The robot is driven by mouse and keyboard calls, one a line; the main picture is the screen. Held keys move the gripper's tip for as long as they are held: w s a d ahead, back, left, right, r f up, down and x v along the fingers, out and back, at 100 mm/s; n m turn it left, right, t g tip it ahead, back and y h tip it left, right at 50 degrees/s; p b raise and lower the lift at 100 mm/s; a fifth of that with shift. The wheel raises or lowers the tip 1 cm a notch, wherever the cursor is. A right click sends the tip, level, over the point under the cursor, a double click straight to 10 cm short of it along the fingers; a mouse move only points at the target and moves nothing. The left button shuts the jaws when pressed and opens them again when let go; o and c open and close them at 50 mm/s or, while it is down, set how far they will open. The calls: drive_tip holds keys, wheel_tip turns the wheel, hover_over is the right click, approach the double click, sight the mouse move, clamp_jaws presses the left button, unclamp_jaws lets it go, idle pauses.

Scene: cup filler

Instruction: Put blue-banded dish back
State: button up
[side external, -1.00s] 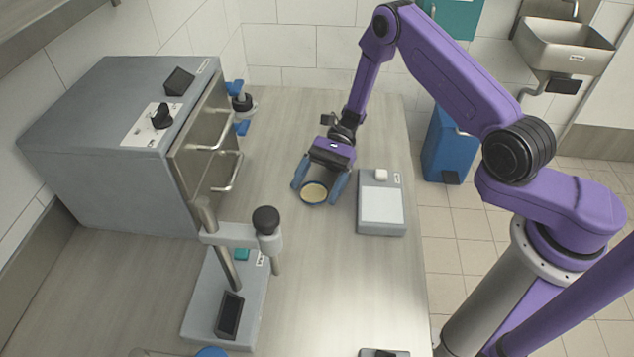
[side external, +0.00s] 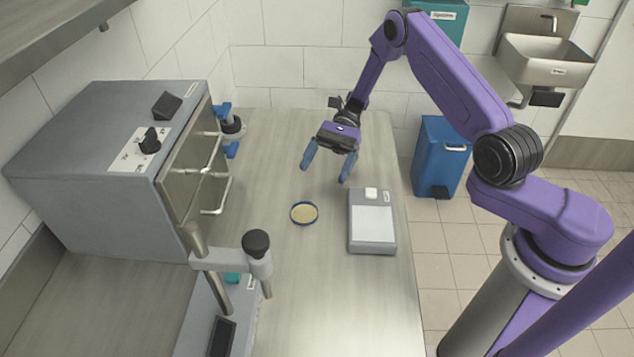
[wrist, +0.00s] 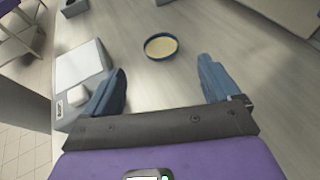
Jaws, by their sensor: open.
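The blue-banded dish (side external: 304,213) is a small round dish with a blue rim and a pale yellow inside. It lies flat on the bench between the grey oven-like box and the scale. In the wrist view the dish (wrist: 161,47) sits ahead of the fingers, near the middle between them. My gripper (side external: 325,174) is open and empty, above and behind the dish in the side view, with clear space between its blue fingertips and the dish. In the wrist view both fingers of my gripper (wrist: 163,85) stand wide apart with nothing between them.
A grey scale (side external: 371,226) with a white plate is right of the dish. A grey box with handled doors (side external: 82,175) stands at left. A metal stand with a black knob (side external: 256,244) is at front left. The bench (side external: 330,300) is clear in front of the dish.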

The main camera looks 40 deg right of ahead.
drive_tip(key=shift+v, duration=0.9)
drive_tip(key=s+a+r+n+g+h, duration=0.2)
drive_tip(key=s+a+r+n+h, duration=0.3)
drive_tip(key=s+r+n+h, duration=0.6)
drive_tip(key=s+d+r+n+t, duration=0.2)
drive_tip(key=s+d+n+t, duration=0.1)
drive_tip(key=s+n, duration=0.4)
drive_tip(key=s+d+r+n+t+h, duration=0.1)
drive_tip(key=s+d+n+t, duration=0.3)
drive_tip(key=s+n, duration=0.4)
drive_tip(key=shift+s+r+t, duration=0.3)
drive_tip(key=shift+s+r, duration=0.3)
drive_tip(key=shift+s, duration=1.55)
